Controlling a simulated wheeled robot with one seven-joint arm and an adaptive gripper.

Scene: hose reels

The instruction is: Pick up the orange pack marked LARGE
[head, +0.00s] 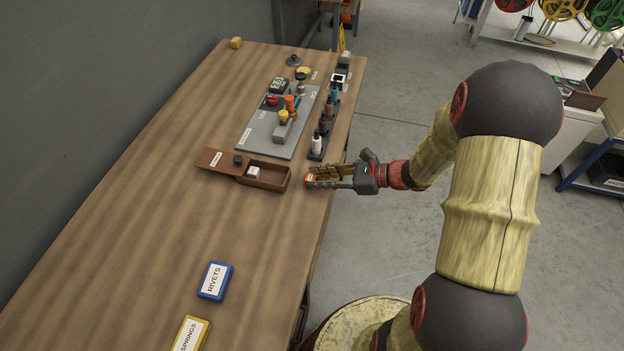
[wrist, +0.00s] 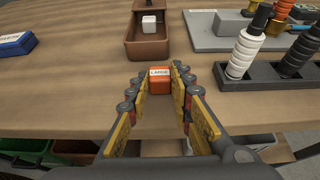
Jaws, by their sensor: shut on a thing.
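The orange pack (wrist: 159,84) has a white label reading LARGE and shows in the wrist view between my fingertips. In the head view the orange pack (head: 309,180) is a small orange patch at the table's right edge, partly covered by my fingers. My gripper (head: 316,178) reaches in from the right over the edge of the wooden table (head: 150,200). In the wrist view my gripper (wrist: 160,82) has its fingertips closed on both sides of the pack. I cannot tell whether the pack touches the table.
A brown box (head: 264,185) with a small white item inside lies just beyond the pack. A grey board (head: 252,132) and a dark rack of bottles (head: 318,148) stand farther back. A blue RIVETS pack (head: 215,282) and a yellow SPRINGS pack (head: 190,335) lie nearer.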

